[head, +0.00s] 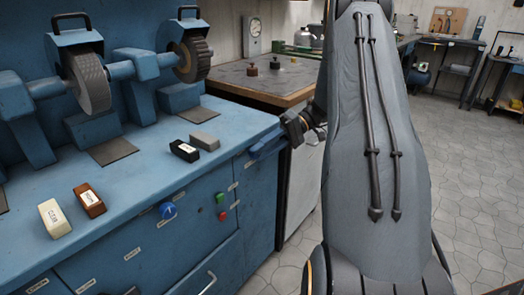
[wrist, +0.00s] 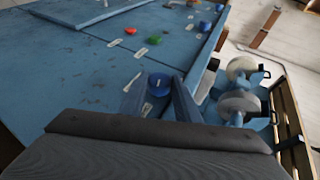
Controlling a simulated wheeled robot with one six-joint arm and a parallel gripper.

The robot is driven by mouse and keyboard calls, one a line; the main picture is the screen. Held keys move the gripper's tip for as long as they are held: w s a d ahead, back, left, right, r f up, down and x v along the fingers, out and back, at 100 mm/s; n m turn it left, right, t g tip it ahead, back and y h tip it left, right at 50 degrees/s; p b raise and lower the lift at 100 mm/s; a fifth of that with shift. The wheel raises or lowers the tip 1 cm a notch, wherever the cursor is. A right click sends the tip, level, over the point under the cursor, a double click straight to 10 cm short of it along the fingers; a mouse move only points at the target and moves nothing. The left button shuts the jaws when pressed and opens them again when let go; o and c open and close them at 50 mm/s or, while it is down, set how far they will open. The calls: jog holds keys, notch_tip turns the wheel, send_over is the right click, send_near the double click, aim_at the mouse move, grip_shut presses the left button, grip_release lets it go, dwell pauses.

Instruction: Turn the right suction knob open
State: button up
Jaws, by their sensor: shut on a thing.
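The right suction knob (wrist: 160,84) is a round blue knob with a pale mark on its face, on the blue bench's front panel. In the wrist view it sits between the two blue fingers of my gripper (wrist: 158,88), which are shut on it. In the head view my gripper (head: 262,148) is at the right end of the bench front and hides this knob. Another blue knob (head: 167,210) is farther left on the same panel, and it also shows in the wrist view (wrist: 205,26).
A green button (head: 220,198) and a red button (head: 222,215) lie between the knobs. Grinding wheels (head: 87,82) stand on the bench. Cream (head: 54,218), brown (head: 89,199), black (head: 184,150) and grey (head: 205,140) blocks lie on its top. The tiled floor at right is open.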

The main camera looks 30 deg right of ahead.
jog(key=shift+d+f+m+y, duration=0.15)
jog(key=shift+m+y, duration=0.15)
jog(key=shift+y, duration=0.4)
jog(key=o, duration=1)
jog(key=shift+o, duration=0.2)
jog(key=b+v, duration=0.1)
jog(key=v, duration=0.6)
jog(key=shift+d, duration=0.4)
